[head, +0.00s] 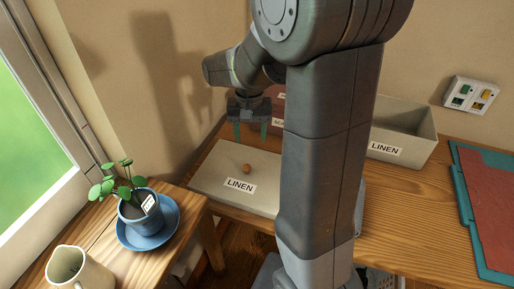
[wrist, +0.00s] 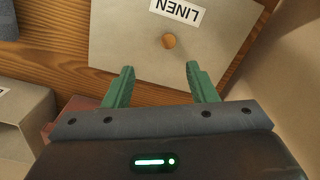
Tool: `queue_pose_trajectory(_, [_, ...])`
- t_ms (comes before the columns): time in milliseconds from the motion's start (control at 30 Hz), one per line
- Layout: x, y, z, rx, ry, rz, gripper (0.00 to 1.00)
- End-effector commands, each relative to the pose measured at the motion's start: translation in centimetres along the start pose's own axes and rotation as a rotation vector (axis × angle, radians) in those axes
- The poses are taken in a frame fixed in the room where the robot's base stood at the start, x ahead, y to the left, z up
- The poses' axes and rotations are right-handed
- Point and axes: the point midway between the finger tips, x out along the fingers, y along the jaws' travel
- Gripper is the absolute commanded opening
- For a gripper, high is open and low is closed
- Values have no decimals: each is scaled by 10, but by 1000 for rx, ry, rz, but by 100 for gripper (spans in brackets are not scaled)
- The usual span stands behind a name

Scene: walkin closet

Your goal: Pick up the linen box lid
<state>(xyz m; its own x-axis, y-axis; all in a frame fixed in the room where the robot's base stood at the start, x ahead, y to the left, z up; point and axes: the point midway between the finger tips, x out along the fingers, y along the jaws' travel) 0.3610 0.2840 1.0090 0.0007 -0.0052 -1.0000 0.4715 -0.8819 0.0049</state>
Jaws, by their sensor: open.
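The linen box lid (head: 221,168) is a flat beige-grey panel with a small round orange-brown knob (head: 247,169) and a white LINEN label. It lies on the wooden surface, left of my arm. My gripper (head: 251,138) is above the lid's back part, pointing down, fingers apart and empty. In the wrist view the lid (wrist: 220,40) shows with its knob (wrist: 169,41) just beyond the two green fingertips (wrist: 160,68). My arm hides the lid's right side in the head view.
An open beige LINEN box (head: 408,142) stands right of my arm. A reddish box (head: 279,122) sits behind my gripper, partly hidden. A potted plant on a blue saucer (head: 172,228) and a cream jug (head: 78,266) stand at left. A red and teal board (head: 492,205) lies at right.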

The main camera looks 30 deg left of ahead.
Motion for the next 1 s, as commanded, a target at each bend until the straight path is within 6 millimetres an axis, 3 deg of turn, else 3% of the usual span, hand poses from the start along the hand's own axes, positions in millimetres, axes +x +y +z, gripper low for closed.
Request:
queue_pose_trajectory(33, [-1,-10,-2,-10,-2,-1,52])
queue_pose_trajectory(167, [5,-19,-5,-13,-3,-3,52])
queue_pose_trajectory(500, [68,-18,-4,-12,-5,-2,52])
queue_pose_trajectory(833, [95,-18,-3,-12,-4,-2,52])
queue_pose_trajectory(1000, [119,-17,-1,-12,-6,-1,52])
